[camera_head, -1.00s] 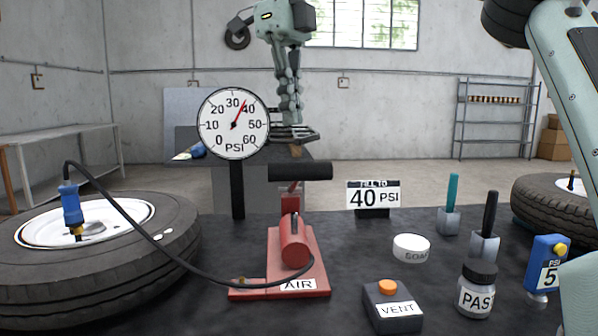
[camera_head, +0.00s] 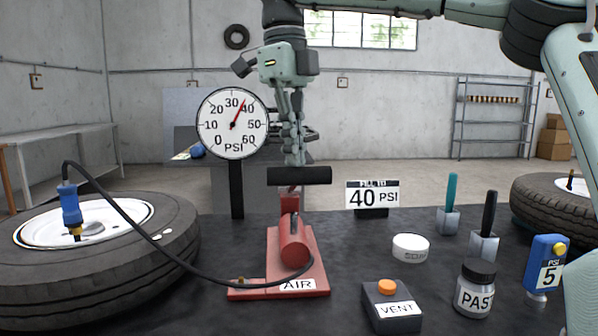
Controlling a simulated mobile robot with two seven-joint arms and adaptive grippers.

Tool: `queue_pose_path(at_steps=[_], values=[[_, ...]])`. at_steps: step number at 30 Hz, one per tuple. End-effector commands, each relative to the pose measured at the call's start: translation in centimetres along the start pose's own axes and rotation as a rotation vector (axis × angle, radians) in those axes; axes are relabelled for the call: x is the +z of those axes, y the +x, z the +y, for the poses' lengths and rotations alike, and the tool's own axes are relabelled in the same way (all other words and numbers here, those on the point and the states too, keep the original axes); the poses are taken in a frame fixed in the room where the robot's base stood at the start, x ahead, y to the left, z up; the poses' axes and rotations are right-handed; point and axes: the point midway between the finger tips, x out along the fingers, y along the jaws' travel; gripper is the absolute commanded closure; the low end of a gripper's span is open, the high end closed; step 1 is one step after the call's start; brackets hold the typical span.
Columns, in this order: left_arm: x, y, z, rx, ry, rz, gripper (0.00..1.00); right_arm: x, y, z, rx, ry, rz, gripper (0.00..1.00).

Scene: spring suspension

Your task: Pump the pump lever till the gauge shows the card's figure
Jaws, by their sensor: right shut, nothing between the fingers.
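The red pump (camera_head: 294,247), labelled AIR, stands on the dark bench. Its lever has a black crossbar handle (camera_head: 299,176) on top. My right gripper (camera_head: 294,160) points down, shut and empty, with its fingertips at the top of the handle; I cannot tell whether they touch it. The round gauge (camera_head: 233,124) on a post shows its red needle between 30 and 40 PSI, nearer 40. The card (camera_head: 373,194) reads FILL TO 40 PSI. My left gripper is not in view.
A black hose (camera_head: 150,235) runs from the pump to a tyre (camera_head: 100,260) at left. Right of the pump are a VENT box (camera_head: 392,306) with an orange button, a white soap tin (camera_head: 410,248), a paste jar (camera_head: 475,290), two brushes, a blue PSI tool (camera_head: 546,265) and another tyre (camera_head: 555,205).

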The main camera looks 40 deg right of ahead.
Motion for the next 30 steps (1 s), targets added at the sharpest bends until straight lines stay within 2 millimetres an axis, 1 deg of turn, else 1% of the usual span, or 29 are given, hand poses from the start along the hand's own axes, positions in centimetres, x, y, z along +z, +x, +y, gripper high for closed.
queue_pose_path(at_steps=[5, 12, 15, 27, 30], values=[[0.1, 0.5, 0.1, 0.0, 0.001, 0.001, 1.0, 0.1, 0.9, 0.0, 0.0, 0.0, 0.002, 1.0], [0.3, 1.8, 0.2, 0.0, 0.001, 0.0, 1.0, 0.3, 3.8, 0.0, 0.0, 0.0, 0.002, 1.0], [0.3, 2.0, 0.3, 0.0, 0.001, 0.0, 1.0, 0.4, 4.4, 0.0, 0.0, 0.0, 0.001, 1.0], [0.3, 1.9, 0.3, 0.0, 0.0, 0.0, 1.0, 0.4, 4.4, 0.0, 0.0, 0.0, 0.001, 1.0], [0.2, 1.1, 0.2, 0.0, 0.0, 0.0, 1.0, 0.7, 3.9, 0.0, 0.0, 0.0, 0.003, 1.0]])
